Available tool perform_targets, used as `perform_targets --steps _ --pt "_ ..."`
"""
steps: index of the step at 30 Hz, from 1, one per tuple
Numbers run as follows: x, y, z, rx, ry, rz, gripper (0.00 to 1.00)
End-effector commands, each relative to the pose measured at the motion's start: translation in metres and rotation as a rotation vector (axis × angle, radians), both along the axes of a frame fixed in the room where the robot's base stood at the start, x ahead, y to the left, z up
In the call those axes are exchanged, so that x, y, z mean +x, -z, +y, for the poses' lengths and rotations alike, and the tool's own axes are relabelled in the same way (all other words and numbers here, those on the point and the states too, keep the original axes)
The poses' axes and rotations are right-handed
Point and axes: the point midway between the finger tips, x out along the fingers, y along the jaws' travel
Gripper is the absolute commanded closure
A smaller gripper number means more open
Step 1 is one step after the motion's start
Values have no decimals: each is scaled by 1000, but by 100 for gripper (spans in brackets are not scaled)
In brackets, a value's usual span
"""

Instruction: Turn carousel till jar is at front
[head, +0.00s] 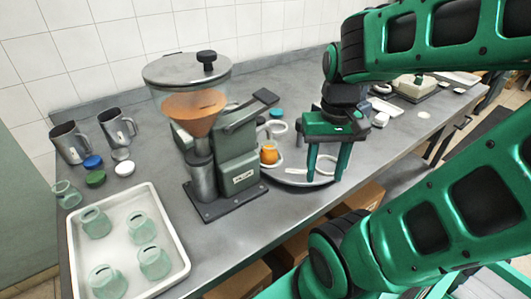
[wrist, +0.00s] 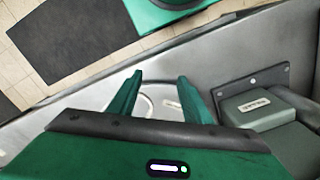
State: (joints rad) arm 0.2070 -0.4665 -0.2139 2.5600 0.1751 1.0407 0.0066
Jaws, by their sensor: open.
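The carousel (head: 290,180) is a low round grey turntable on the bench, partly hidden behind the grinder and my gripper. A small jar with orange contents (head: 269,154) stands on its left side, close to the grinder. A pale label (head: 297,171) and a pale ring outline show on the carousel's top. My gripper (head: 326,178) is open and points down over the carousel's right part, to the right of the jar, with nothing between its fingers. In the wrist view my gripper (wrist: 159,82) has the carousel (wrist: 150,112) and its label (wrist: 172,104) beneath it. Finger contact cannot be told.
A grinder (head: 237,150) with a hopper stands left of the carousel. A white tray (head: 180,248) with several glass jars lies at the front left. Metal jugs (head: 117,127) and loose lids (head: 95,179) are behind it. A scale (head: 415,87) stands farther right. The bench's front edge is near.

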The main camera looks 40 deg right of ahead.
Motion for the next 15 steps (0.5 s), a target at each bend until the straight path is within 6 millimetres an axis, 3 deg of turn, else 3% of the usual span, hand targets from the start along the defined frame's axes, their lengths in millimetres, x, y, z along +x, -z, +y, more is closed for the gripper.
perform_targets --steps 3,5,15 --pt "-6 -10 -3 -2 13 -15 52" --pt "4 -20 -7 -3 39 -16 52" --pt "126 -106 -59 -13 308 -17 52"
